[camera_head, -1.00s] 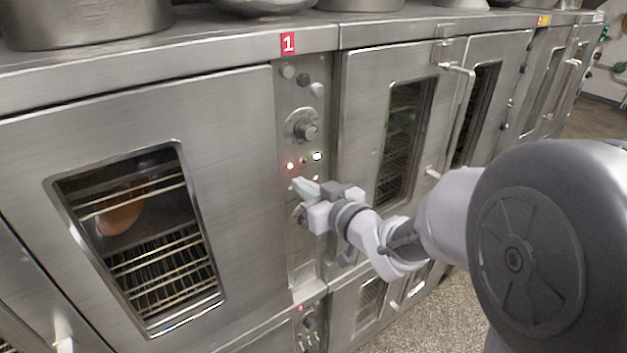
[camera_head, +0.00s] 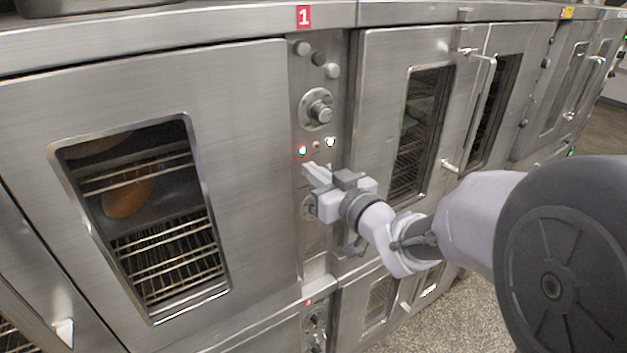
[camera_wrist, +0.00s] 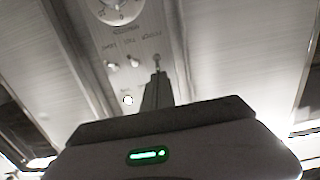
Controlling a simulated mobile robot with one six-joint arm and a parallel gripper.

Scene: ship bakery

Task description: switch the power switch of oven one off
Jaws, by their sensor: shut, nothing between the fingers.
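Oven one has a red "1" plate (camera_head: 303,16) above its control panel (camera_head: 315,262). My gripper (camera_head: 308,168) is at this panel, just below a lit red lamp (camera_head: 302,150). Its fingers are shut and empty. In the wrist view the shut fingers (camera_wrist: 157,78) point at the rightmost small toggle switch (camera_wrist: 157,60) of a row, very near it; I cannot tell whether they touch. Two more toggles (camera_wrist: 124,64) sit to its left. The labels are too blurred to read surely. In the head view the gripper hides the switches.
An upper knob (camera_head: 319,110) and a white lamp (camera_head: 330,141) are on the panel. A lower dial (camera_wrist: 118,10) shows in the wrist view. Oven one's windowed door (camera_head: 250,130) is left; another door with a handle (camera_head: 482,110) is right. Floor (camera_head: 440,320) is clear below right.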

